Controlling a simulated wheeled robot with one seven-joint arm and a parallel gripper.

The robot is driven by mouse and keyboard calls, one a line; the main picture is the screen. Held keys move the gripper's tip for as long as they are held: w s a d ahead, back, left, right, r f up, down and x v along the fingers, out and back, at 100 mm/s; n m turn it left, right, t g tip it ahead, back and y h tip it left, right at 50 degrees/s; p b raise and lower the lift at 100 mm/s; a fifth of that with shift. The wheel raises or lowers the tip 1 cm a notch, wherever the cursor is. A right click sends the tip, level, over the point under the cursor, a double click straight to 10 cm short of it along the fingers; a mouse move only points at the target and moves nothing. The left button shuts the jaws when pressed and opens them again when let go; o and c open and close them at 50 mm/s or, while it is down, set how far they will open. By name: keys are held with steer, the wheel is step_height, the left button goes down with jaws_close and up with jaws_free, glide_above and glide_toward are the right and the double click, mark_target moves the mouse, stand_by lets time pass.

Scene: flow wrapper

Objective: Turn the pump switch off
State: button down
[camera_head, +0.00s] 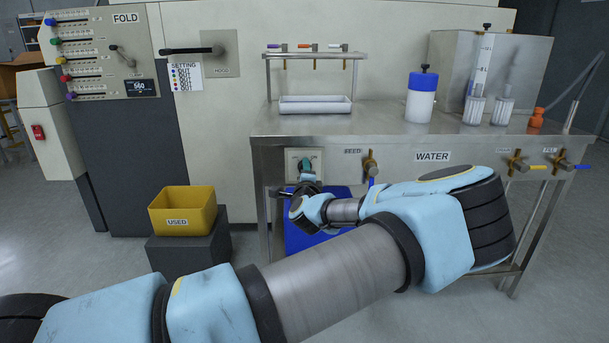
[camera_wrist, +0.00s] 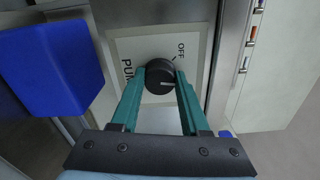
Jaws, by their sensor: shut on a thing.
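The pump switch (camera_wrist: 161,76) is a round black knob on a pale plate (camera_wrist: 124,48) marked "PU…" and "OFF" in the wrist view. A light pointer line on the knob points to the right, not straight at the "OFF" mark, which lies at its upper right. My gripper (camera_wrist: 161,80) has its two teal fingers on either side of the knob and is shut on it. In the head view my gripper (camera_head: 306,172) reaches the plate (camera_head: 293,158) under the steel bench, and the knob is hidden there.
A blue bin (camera_head: 305,240) stands below the bench; a blue block-like part (camera_wrist: 55,65) shows close on the left in the wrist view. The steel bench (camera_head: 330,122) overhangs the plate. A brass valve (camera_head: 370,165) is to the right. A yellow "USED" bin (camera_head: 181,223) stands left.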

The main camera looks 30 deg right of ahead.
steer(key=n+b, duration=0.2)
steer(key=n, duration=0.8)
steer(key=shift+f+n, duration=0.15)
steer(key=shift+n, duration=0.25)
stand_by(0.4)
steer(key=shift+c, duration=2)
jaws_free()
steer(key=v, duration=1.1)
